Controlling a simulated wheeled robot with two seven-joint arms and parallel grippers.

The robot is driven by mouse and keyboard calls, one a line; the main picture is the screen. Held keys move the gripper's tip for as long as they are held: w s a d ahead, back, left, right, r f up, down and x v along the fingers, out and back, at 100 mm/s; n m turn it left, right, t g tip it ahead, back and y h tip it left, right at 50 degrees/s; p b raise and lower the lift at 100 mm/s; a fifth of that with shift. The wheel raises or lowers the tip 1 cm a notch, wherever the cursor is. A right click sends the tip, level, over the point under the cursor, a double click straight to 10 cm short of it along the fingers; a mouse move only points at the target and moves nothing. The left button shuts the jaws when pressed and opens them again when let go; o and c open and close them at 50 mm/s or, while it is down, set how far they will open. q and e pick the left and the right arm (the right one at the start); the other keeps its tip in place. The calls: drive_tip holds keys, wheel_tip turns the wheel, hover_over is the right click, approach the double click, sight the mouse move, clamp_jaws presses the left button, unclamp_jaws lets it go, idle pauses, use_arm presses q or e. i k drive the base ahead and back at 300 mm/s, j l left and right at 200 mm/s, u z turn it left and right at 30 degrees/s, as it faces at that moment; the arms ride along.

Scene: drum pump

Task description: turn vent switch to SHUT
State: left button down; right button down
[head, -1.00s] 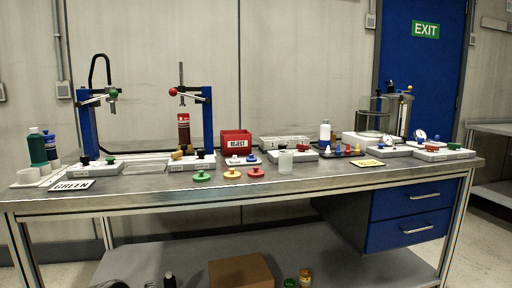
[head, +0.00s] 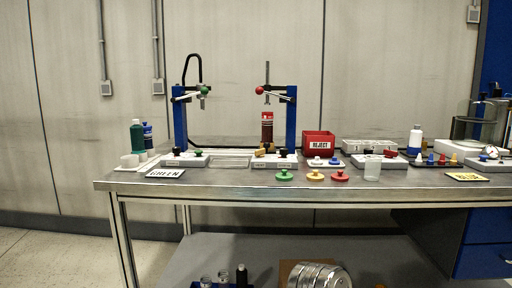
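Neither of my grippers is in the head view. I cannot pick out a switch marked for the vent, and any small lettering is too small to read. Small dark knobs sit on the grey box (head: 186,161) under the left blue stand (head: 180,118) and on the grey box (head: 274,162) under the right blue stand (head: 291,118). The left stand carries a green-knobbed lever (head: 204,91). The right stand carries a red-knobbed lever (head: 260,90) above a dark red cylinder (head: 267,127). More grey boxes lie farther right.
The steel bench (head: 230,182) has a clear front strip at left. Green (head: 284,175), orange (head: 315,175) and red (head: 340,175) knobbed discs lie near its front.

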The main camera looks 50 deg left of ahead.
sight(259, 153)
drive_tip(key=k+j, duration=0.9)
